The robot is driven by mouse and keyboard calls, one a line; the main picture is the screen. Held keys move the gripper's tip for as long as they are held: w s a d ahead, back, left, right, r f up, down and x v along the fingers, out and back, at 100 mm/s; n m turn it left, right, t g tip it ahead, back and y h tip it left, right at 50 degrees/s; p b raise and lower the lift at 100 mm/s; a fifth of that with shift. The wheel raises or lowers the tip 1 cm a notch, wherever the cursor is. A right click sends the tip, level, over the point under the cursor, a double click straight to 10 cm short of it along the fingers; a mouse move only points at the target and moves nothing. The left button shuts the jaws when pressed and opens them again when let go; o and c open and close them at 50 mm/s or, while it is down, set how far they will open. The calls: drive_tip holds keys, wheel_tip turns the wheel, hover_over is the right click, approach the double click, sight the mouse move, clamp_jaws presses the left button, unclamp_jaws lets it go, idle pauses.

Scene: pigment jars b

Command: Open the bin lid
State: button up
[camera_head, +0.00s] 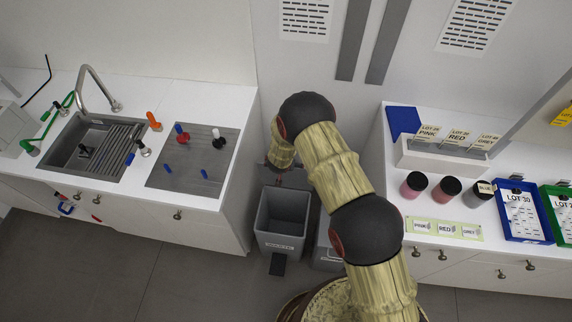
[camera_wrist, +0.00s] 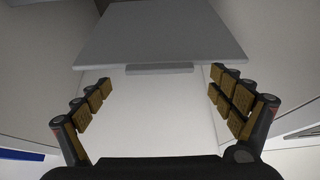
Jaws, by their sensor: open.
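The grey bin (camera_head: 268,238) stands on the floor between the two counters. Its top is open in the head view and its dark inside shows. A dark pedal (camera_head: 278,265) sticks out at its foot. A flat grey panel with a narrow lip, seemingly the bin lid (camera_wrist: 160,35), fills the upper middle of the wrist view. The arm hides part of the area behind the bin. My gripper (camera_wrist: 161,80) is open and empty, its fingers spread either side of the panel's lip. I cannot tell whether they touch it. The fingers are hardly visible in the head view.
A second grey bin (camera_head: 326,257) stands close on the right, partly behind my arm. The sink counter (camera_head: 232,100) is on the left. The right counter (camera_head: 400,167) holds pigment jars (camera_head: 446,187), a card box (camera_head: 445,160) and a blue tray (camera_head: 524,213). Floor in front is clear.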

drive_tip(key=v, duration=0.9)
drive_tip(key=shift+s+r, duration=0.2)
drive_tip(key=shift+r, duration=0.15)
drive_tip(key=s+a+f+g+y, duration=0.2)
drive_tip(key=s+a+f+g, duration=0.1)
drive_tip(key=s, duration=0.4)
drive_tip(key=s+r+n+g+y+b, duration=0.1)
drive_tip(key=s+r+n+g+b, duration=0.15)
drive_tip(key=s+r, duration=0.5)
drive_tip(key=s+d+r+g+b, duration=0.1)
drive_tip(key=s+d+r+b, duration=0.1)
drive_tip(key=s+d+r, duration=0.4)
drive_tip(key=s+d+r+b, duration=0.3)
drive_tip(key=d+r, duration=0.2)
drive_tip(key=r, duration=0.3)
drive_tip(key=s+d+r+m+t+h+b, duration=0.1)
drive_tip(key=s+d+r+t+b, duration=0.2)
drive_tip(key=d, duration=0.5)
drive_tip(key=s+d+r+t+h+b, duration=0.1)
drive_tip(key=s+d+r+t+b, duration=0.2)
drive_tip(key=s+d+r+b, duration=0.3)
drive_tip(key=d+b, duration=0.2)
drive_tip(key=d, duration=0.1)
drive_tip(key=shift+d+m, duration=0.2)
drive_tip(key=shift+m, duration=0.15)
